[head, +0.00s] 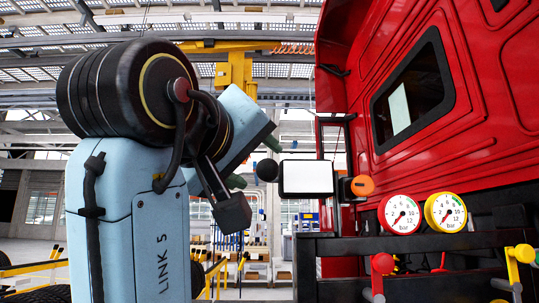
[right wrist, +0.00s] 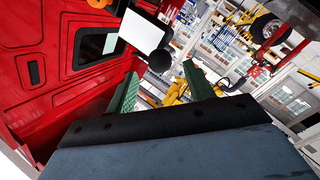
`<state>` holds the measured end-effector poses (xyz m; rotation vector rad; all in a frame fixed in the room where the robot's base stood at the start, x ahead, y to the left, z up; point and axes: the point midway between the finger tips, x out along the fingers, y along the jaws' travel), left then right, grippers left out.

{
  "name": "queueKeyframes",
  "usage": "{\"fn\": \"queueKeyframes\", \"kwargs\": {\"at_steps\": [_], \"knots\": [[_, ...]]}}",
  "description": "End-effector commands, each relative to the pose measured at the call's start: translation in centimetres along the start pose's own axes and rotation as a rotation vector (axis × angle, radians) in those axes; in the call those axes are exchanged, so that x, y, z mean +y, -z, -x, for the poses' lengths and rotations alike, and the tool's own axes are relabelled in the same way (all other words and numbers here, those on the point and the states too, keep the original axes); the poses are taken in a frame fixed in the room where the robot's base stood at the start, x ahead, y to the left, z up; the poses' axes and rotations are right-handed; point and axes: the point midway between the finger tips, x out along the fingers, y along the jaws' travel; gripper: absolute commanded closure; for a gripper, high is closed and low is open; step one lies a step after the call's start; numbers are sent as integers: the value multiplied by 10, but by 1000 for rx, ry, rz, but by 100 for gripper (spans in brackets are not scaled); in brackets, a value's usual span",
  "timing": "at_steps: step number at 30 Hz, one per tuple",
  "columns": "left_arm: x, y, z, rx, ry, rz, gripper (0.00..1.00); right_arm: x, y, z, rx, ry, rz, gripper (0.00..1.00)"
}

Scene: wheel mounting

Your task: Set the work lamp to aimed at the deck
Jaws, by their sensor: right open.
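The work lamp (head: 306,177) is a white rectangular panel in a black frame, beside the red truck cab. Its face looks upright and turned towards me in the head view. A round black knob (head: 267,170) sits at its left, and an orange knob (head: 362,185) at its right. My right gripper (head: 254,162) has its green fingers apart and empty, just left of the black knob. In the right wrist view the lamp (right wrist: 141,33) and black knob (right wrist: 160,62) appear beyond and between the open fingertips (right wrist: 160,70). My left gripper is not seen.
The red cab (head: 440,100) fills the right. Below it a dark rail (head: 420,243) carries a red-rimmed gauge (head: 401,214), a yellow-rimmed gauge (head: 445,212), a red knob (head: 382,263) and yellow fittings (head: 519,254). Open hall lies behind the lamp.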

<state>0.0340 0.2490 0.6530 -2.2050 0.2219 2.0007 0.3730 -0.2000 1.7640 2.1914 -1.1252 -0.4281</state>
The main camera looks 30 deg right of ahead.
Motion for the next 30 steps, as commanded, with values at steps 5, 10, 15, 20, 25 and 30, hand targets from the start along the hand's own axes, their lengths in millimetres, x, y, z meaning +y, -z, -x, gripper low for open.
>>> {"fn": "queueKeyframes", "kwargs": {"at_steps": [5, 10, 15, 20, 25, 30], "knots": [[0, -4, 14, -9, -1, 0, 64, 2, 1, -38, -4, -4, 1, 47], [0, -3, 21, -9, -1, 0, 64, 2, 1, -61, -2, -4, 0, 47], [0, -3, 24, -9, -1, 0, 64, 1, 0, -71, -1, -2, 0, 47], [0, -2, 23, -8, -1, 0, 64, 0, 0, -72, 0, -2, -1, 47], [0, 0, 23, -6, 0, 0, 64, 0, 0, -72, 0, -2, 0, 54], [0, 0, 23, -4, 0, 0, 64, 1, 0, -72, 0, -2, 0, 76]]}}
